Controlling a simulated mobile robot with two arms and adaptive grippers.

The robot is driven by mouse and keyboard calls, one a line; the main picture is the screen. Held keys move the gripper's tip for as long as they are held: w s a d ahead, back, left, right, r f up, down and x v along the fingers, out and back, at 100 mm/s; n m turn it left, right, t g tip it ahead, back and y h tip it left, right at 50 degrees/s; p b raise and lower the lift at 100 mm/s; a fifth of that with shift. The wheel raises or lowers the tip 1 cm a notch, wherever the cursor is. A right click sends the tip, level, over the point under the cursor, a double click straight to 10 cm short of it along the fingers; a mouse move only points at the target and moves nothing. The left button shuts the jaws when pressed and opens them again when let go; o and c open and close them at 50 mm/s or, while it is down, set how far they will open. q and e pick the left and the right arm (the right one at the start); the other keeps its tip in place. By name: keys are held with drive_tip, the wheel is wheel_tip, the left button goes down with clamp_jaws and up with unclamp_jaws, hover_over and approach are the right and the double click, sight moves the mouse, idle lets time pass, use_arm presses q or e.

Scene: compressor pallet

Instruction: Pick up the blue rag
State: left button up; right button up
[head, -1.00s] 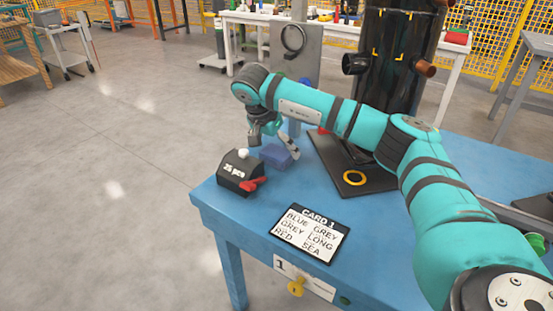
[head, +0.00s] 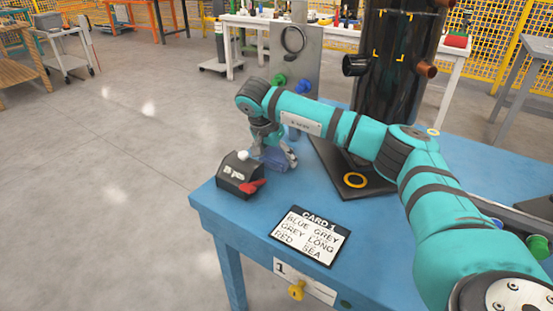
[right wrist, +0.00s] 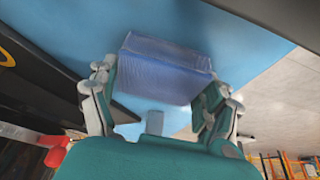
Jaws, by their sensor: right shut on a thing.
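The blue rag (head: 274,158) is a folded, box-like blue-violet bundle on the blue table (head: 240,212), near its far left corner. In the right wrist view the rag (right wrist: 165,68) lies between the two fingers of my right gripper (right wrist: 160,100). My right gripper (head: 277,156) reaches down over the rag in the head view, its fingers closed against the rag's sides. The rag seems to be at table level; I cannot tell whether it touches the table. The gripper partly hides it in the head view. My left gripper is not in view.
A black box (head: 240,176) with a white knob and red lever stands just left of the rag. A black plate (head: 352,188) with a yellow ring lies to the right. A lettered card (head: 310,235) lies in front. Free table lies between them.

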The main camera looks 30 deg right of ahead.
sight(279, 151)
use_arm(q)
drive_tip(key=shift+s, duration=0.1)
use_arm(e)
drive_tip(key=shift+r, duration=0.15)
drive_tip(key=shift+r, duration=0.2)
drive_tip(key=shift+r+p, duration=0.35)
drive_tip(key=shift+r, duration=0.35)
drive_tip(key=shift+r+p, duration=0.3)
drive_tip(key=shift+r, duration=0.6)
drive_tip(key=s, duration=0.9)
drive_tip(key=s+r+p, duration=0.1)
drive_tip(key=s, duration=0.4)
drive_tip(key=shift+s+a, duration=0.3)
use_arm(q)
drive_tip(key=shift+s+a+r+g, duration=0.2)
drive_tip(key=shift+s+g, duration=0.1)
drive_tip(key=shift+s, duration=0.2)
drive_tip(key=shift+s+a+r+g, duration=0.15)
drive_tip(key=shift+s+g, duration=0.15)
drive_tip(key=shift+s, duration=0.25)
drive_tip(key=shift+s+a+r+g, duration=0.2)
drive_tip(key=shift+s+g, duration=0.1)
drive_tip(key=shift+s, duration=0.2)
use_arm(e)
drive_tip(key=shift+s, duration=0.7)
drive_tip(key=shift+a, duration=0.1)
